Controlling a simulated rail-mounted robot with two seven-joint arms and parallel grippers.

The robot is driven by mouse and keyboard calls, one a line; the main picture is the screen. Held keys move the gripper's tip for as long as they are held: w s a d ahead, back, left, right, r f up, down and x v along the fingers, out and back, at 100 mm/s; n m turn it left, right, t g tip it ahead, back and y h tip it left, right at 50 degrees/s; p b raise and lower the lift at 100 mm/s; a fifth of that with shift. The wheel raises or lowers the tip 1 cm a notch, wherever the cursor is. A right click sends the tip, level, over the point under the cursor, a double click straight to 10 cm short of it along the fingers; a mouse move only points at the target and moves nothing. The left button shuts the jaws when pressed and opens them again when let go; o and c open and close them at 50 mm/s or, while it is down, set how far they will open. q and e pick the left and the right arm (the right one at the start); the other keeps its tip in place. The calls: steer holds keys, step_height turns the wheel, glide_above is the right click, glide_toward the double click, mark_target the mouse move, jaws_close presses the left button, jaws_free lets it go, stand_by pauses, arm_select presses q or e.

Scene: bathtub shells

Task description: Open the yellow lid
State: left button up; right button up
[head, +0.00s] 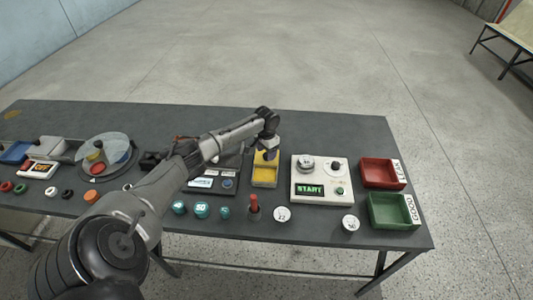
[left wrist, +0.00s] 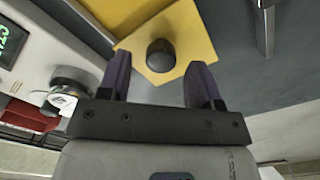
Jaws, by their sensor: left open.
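The yellow lid (left wrist: 172,35) with a round dark knob (left wrist: 161,56) fills the top middle of the left wrist view. In the head view the yellow box (head: 264,182) stands mid-table, left of the white START device, and its upper part is partly hidden by my gripper. My left gripper (head: 270,154) is over the yellow box. In the left wrist view its two dark fingers (left wrist: 160,76) are apart, one on each side of the knob, with nothing held. I cannot tell whether a finger touches the knob. My right gripper is not in view.
The white START device (head: 322,191) stands right of the yellow box. Red (head: 379,173) and green (head: 392,210) trays are at the right end. A red-topped peg (head: 254,206) and teal knobs (head: 201,210) stand in front. A round tray (head: 115,150) is at left.

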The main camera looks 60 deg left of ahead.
mark_target(266, 154)
arm_select(q)
step_height(266, 154, up, 12)
steer(key=p, duration=0.1)
steer(key=shift+p, duration=0.4)
steer(key=shift+r, duration=0.1)
stand_by(0.4)
